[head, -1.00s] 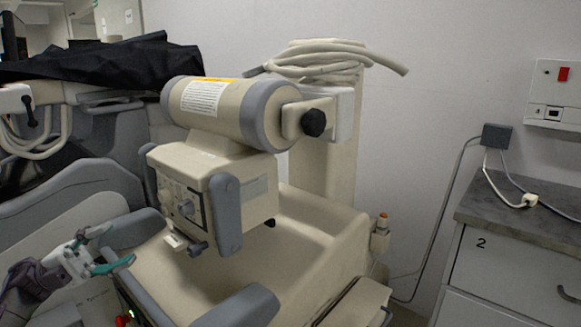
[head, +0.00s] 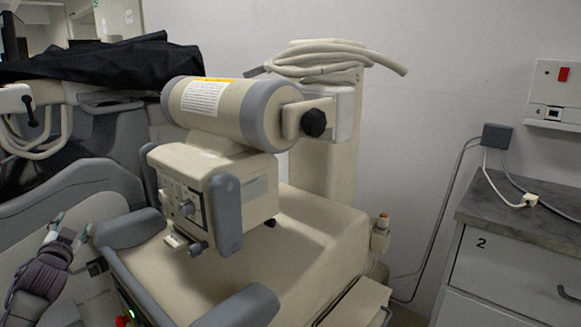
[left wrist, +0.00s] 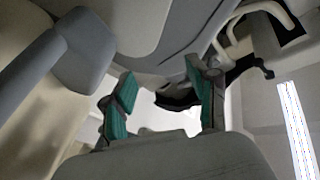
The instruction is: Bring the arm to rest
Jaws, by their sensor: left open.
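My left gripper (head: 70,231) is at the lower left of the head view, in front of the grey side panel of a bed or cart. It is raised, with its fingers pointing up, and it is empty. In the left wrist view its two green-padded fingers (left wrist: 160,104) are spread wide with nothing between them. My right gripper shows in neither view.
A beige machine (head: 215,195) with a cylinder head and grey handles stands in the middle. A black cover (head: 110,62) lies over the equipment at the left. A drawer cabinet (head: 510,262) stands at the right.

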